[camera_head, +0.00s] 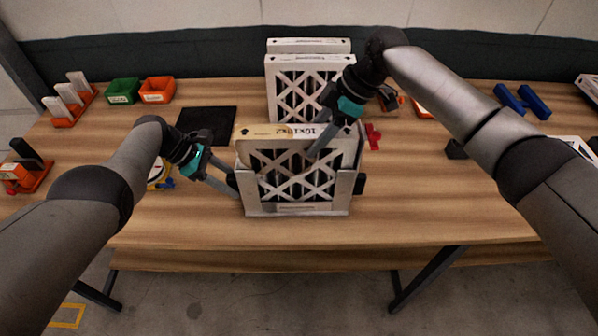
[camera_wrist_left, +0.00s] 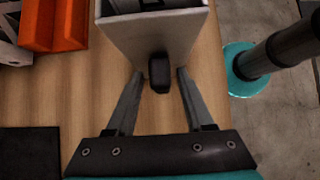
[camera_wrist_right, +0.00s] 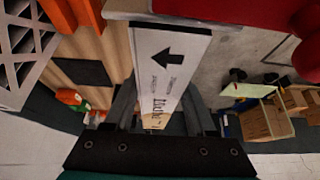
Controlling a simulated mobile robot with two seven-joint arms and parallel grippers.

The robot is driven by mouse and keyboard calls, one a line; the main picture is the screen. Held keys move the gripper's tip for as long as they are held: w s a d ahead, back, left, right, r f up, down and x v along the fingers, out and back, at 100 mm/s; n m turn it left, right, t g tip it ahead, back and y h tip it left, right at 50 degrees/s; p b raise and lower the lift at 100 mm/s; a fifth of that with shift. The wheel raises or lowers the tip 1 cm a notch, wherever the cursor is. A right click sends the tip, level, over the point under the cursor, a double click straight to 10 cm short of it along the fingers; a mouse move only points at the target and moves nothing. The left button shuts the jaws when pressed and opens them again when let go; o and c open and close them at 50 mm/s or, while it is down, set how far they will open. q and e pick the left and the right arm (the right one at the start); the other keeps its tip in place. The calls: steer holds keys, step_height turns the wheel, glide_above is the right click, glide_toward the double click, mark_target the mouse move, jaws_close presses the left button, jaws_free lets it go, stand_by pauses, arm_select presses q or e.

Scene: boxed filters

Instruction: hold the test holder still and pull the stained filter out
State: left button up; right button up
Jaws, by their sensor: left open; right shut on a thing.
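The grey test holder (camera_head: 297,210) stands on the table in the middle of the head view. The stained filter (camera_head: 290,133), white with a yellowish left end on its top edge, stands in it, its upper part above the holder. My right gripper (camera_head: 314,150) is shut on the filter's right part. In the right wrist view, the filter's arrow-marked edge (camera_wrist_right: 168,65) runs between the fingers. My left gripper (camera_head: 233,186) is open at the holder's left side. In the left wrist view, its fingers stand either side of the holder's black knob (camera_wrist_left: 159,73), apart from it.
Clean-looking boxed filters (camera_head: 309,63) stand upright behind the holder. A black mat (camera_head: 207,125), a green bin (camera_head: 123,91) and an orange bin (camera_head: 157,90) lie at the left. A red part (camera_head: 373,137) lies right of the holder. The table front is clear.

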arm_select(q)
steer(key=shift+s+d+f, duration=0.1)
steer(key=shift+d+f, duration=0.25)
steer(key=shift+f, duration=0.1)
jaws_close()
steer(key=shift+r, duration=0.1)
stand_by(0.3)
steer(key=shift+r, duration=0.15)
stand_by(1.1)
arm_select(e)
steer(key=shift+r, duration=0.1)
steer(key=shift+r, duration=2.1)
